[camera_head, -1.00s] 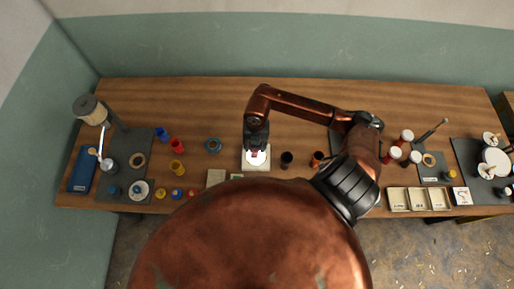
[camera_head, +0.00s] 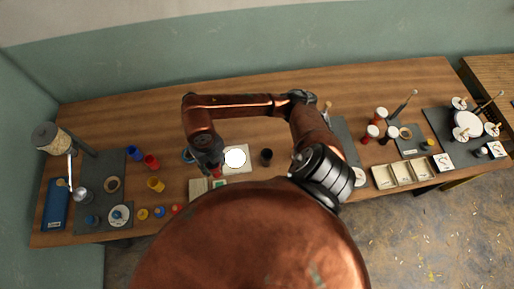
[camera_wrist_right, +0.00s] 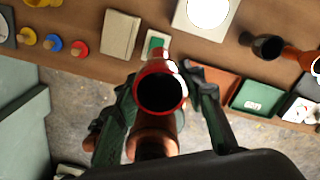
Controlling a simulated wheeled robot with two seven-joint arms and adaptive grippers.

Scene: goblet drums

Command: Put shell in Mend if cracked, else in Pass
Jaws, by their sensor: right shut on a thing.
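My right gripper (camera_wrist_right: 160,100) is shut on a red shell (camera_wrist_right: 160,88), one finger on either side of it. I look into the shell's dark open mouth in the right wrist view; no crack can be made out from here. In the head view the right gripper (camera_head: 212,168) hangs just left of the glowing white light plate (camera_head: 235,158), with little of the shell showing. A green bin (camera_wrist_right: 258,98) with small white lettering and a brown bin (camera_wrist_right: 218,82) lie beyond the right finger in the wrist view; I cannot read their labels surely. My left gripper is not in view.
A dark cup (camera_head: 266,155) stands right of the light plate. A beige book (camera_wrist_right: 120,34) and a small card with a green square (camera_wrist_right: 157,45) lie near the table's front edge. Coloured cups (camera_head: 152,162) stand left. Pale trays (camera_head: 400,173) lie right.

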